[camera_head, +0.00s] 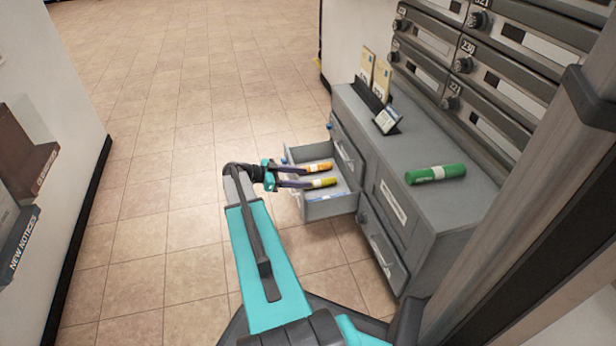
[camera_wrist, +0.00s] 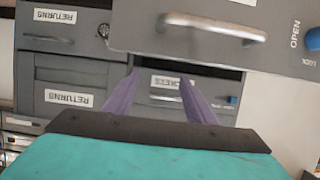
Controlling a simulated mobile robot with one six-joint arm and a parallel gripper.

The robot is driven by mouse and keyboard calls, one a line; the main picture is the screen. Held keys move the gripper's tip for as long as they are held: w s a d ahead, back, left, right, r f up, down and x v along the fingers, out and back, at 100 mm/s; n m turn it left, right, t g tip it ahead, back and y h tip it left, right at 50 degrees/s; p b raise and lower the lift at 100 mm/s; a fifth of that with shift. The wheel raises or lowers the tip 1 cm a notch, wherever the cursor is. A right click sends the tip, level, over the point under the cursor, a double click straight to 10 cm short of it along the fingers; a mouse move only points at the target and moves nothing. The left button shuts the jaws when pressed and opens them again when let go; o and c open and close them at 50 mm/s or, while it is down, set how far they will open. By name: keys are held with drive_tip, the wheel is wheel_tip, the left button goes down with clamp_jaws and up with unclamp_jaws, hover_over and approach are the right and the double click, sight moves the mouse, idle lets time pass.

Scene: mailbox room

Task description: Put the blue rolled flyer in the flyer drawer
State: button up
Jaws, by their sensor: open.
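The open grey drawer (camera_head: 330,208) is pulled out from the left end of the low cabinet. An orange roll (camera_head: 318,167) and a yellow roll (camera_head: 321,183) lie in it. A narrow blue and white strip (camera_head: 326,196) shows near its front wall; I cannot tell for sure that it is the blue rolled flyer. My gripper (camera_head: 308,178) is open, its purple fingers over the drawer's left side in the head view. In the wrist view my open gripper (camera_wrist: 158,80) points at a labelled grey front, with nothing visible between the fingers.
A green roll (camera_head: 435,174) lies on the cabinet top (camera_head: 410,150), near a dark card holder (camera_head: 372,98). Mailboxes (camera_head: 480,70) rise behind. In the wrist view a drawer front with a handle (camera_wrist: 215,28) crosses the top. The tiled floor (camera_head: 150,180) to the left is clear.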

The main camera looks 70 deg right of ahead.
drive_tip(key=p+v, duration=0.3)
drive_tip(key=v, duration=0.7)
idle(0.3)
